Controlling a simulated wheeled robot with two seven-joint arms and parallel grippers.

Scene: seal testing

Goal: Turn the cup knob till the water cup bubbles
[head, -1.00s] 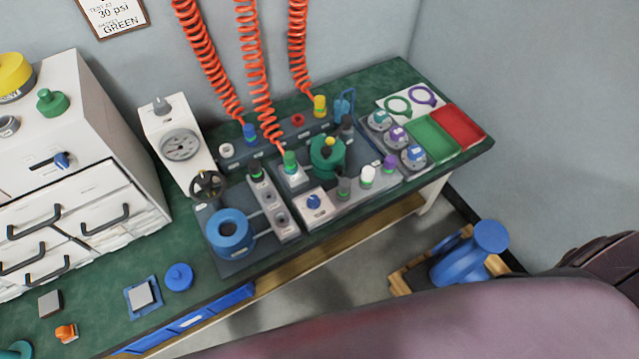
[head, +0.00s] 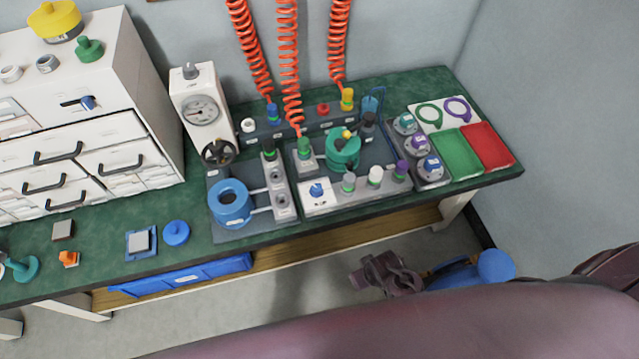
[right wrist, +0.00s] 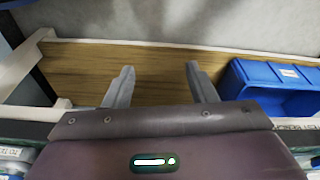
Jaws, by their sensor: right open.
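A small blue knob (head: 317,190) sits on a white block at the front of the bench fixture. I cannot tell for sure that it is the cup knob. A translucent blue cup (head: 372,104) stands at the back right of the fixture; its contents are too small to make out. My right gripper (head: 385,273) is low in front of the bench, well apart from the knob. In the right wrist view its two grey fingers (right wrist: 160,86) are spread and empty, with the wooden lower shelf beyond. My left gripper is not in view.
The green bench top (head: 115,225) carries a gauge stand (head: 203,115) and a green fixture (head: 343,150). Orange coiled hoses (head: 290,60) hang over it. A blue bin (right wrist: 268,88) sits under the bench. A blue flanged part (head: 495,266) is at lower right.

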